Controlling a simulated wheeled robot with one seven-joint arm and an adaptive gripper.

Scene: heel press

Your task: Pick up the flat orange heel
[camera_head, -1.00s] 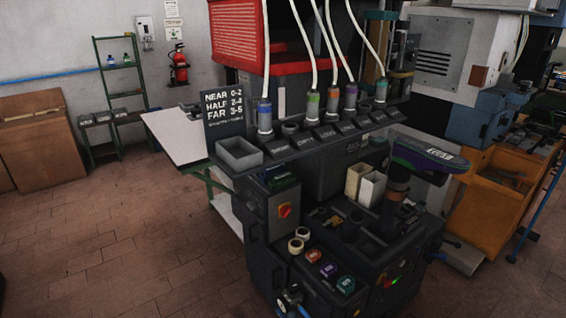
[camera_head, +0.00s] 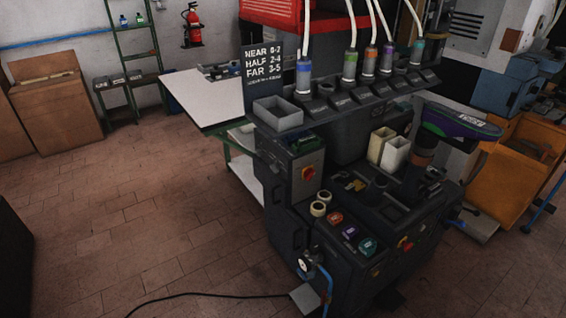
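A small orange piece (camera_head: 335,217) lies on the sloped front of the dark press (camera_head: 285,215), in a row with a purple piece (camera_head: 350,232) and a teal piece (camera_head: 368,246). The orange piece may be the flat orange heel, but it is too small to tell its shape. My gripper is not in view.
Two cream rings (camera_head: 320,203) sit left of the coloured pieces. Two cream bins (camera_head: 388,148) and a grey bin (camera_head: 278,114) stand higher on the press. A black cable (camera_head: 205,295) crosses the floor. The floor at left (camera_head: 130,230) is clear.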

